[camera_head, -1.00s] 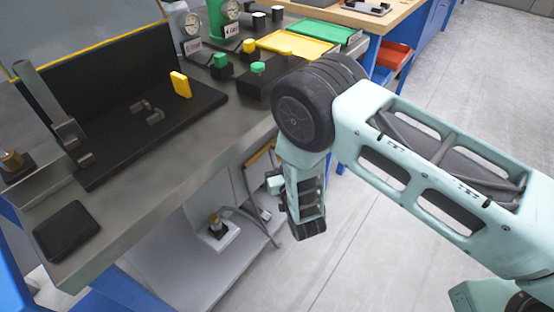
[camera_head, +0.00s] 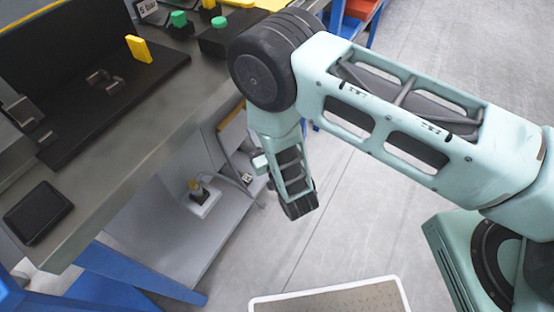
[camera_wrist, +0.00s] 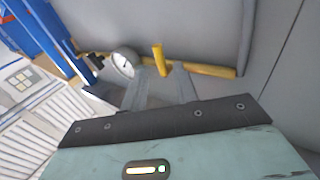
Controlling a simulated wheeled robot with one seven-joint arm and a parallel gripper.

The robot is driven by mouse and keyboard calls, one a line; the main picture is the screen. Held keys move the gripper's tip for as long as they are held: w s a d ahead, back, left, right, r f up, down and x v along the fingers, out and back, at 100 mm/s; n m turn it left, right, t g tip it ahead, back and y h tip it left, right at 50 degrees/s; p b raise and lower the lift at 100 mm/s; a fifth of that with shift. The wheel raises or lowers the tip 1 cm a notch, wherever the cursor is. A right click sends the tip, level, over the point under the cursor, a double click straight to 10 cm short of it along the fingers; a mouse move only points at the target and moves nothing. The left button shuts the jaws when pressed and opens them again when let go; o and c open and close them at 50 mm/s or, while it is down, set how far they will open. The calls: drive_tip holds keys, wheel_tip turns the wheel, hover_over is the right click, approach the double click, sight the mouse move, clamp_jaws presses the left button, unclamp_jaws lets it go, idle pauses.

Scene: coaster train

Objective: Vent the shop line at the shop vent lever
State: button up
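A yellow upright handle (camera_wrist: 159,60), which looks like the shop vent lever, stands by a yellow pipe (camera_wrist: 205,70) in the wrist view. A round white-faced gauge (camera_wrist: 124,63) is to its left. My gripper (camera_wrist: 160,92) shows only as grey, finger-like shapes below the handle, beyond the dark plate. Whether the fingers are open is unclear. No contact with the handle can be made out. In the head view my arm hangs beside the bench and my gripper's tips are hidden behind the wrist.
The bench (camera_head: 105,165) carries a black fixture with a yellow block (camera_head: 138,49) and a dark pad (camera_head: 38,213). Under it, a white box (camera_head: 203,201) with a cable sits on a grey shelf. A white-rimmed mat (camera_head: 330,300) lies on the floor.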

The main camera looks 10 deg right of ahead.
drive_tip(key=v, duration=1.1)
drive_tip(key=a+r+m+g+h+p, duration=0.1)
drive_tip(key=a+r+g+p, duration=0.2)
drive_tip(key=r+g, duration=0.4)
drive_tip(key=a+r+m+g+h+p, duration=0.1)
drive_tip(key=a+r+g+p, duration=0.25)
drive_tip(key=r, duration=0.55)
drive_tip(key=s+d+r+n+g+h+p, duration=0.1)
drive_tip(key=s+d+r+n+g+p, duration=0.1)
drive_tip(key=s+d+r, duration=0.5)
drive_tip(key=s+d+r+n+g+h+p, duration=0.2)
drive_tip(key=s+d+r+g, duration=0.3)
drive_tip(key=r, duration=0.8)
drive_tip(key=s+d+n+p, duration=0.1)
drive_tip(key=s+d, duration=0.1)
drive_tip(key=s, duration=0.1)
drive_tip(key=shift+d+n, duration=0.35)
drive_tip(key=shift+n, duration=0.05)
